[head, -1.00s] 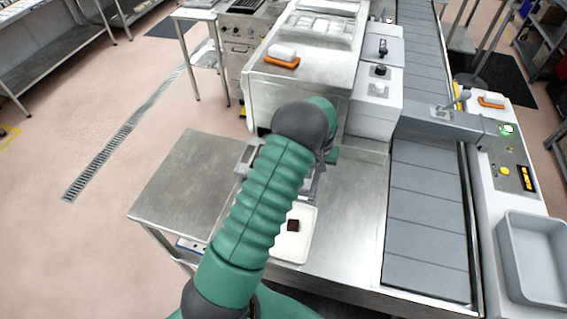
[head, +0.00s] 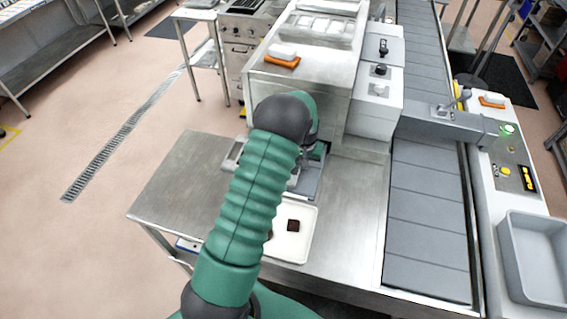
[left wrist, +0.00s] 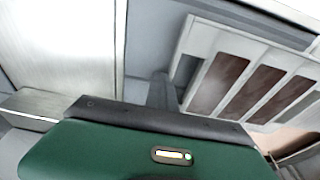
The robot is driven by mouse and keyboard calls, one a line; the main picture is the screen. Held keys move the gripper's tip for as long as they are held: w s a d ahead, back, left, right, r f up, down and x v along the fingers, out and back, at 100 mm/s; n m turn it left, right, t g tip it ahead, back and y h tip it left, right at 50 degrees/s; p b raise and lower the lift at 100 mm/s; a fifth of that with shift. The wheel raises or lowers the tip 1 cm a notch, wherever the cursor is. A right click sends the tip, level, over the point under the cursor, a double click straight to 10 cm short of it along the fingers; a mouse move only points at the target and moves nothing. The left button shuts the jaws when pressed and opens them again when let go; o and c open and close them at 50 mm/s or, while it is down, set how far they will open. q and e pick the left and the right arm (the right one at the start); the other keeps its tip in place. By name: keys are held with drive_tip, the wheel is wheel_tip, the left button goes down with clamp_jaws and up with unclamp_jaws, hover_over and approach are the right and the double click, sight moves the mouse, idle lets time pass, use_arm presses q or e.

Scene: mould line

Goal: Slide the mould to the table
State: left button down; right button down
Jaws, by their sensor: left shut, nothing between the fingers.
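The mould (left wrist: 222,76) shows in the left wrist view as a pale tray with several long brown-filled cavities. In the head view only its grey left end (head: 234,153) shows beside my left arm, over the metal table (head: 182,180); the arm hides most of it. My left gripper is shut and empty. Its dark finger (left wrist: 161,92) stands at the mould's left side in the wrist view, very close; I cannot tell whether they touch. In the head view my left forearm hides most of the gripper. My right gripper is not in view.
A white tray (head: 302,250) with dark brown pieces lies in front of the machine (head: 300,85). A grey conveyor (head: 425,220) runs along the right, with a grey bin (head: 535,260) beyond it. The left part of the table is bare.

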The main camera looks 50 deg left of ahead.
use_arm(q)
drive_tip(key=shift+s+a+b, duration=0.3)
drive_tip(key=shift+s+a, duration=0.9)
drive_tip(key=shift+a, duration=0.75)
drive_tip(key=shift+s+a+b, duration=0.25)
drive_tip(key=shift+s+a, duration=0.9)
drive_tip(key=shift+a, duration=0.75)
drive_tip(key=shift+s+a+b, duration=0.3)
drive_tip(key=shift+s+a, duration=0.9)
drive_tip(key=shift+a, duration=0.75)
drive_tip(key=shift+w+d+r+p, duration=0.15)
drive_tip(key=shift+d+r+p, duration=0.05)
drive_tip(key=shift+r+p, duration=0.35)
drive_tip(key=shift+w+d+r+p, duration=0.15)
drive_tip(key=shift+r+p, duration=0.25)
drive_tip(key=shift+r, duration=0.25)
drive_tip(key=shift+w+d+r+p, duration=0.15)
drive_tip(key=shift+d+r+p, duration=0.15)
drive_tip(key=shift+r+p, duration=0.35)
drive_tip(key=shift+w+d+r+p, duration=0.2)
drive_tip(key=shift+d+r+p, duration=0.15)
drive_tip(key=shift+r, duration=0.55)
drive_tip(key=shift+w+d+r+p, duration=0.15)
drive_tip(key=shift+d+r+p, duration=0.15)
drive_tip(key=shift+r+p, duration=0.35)
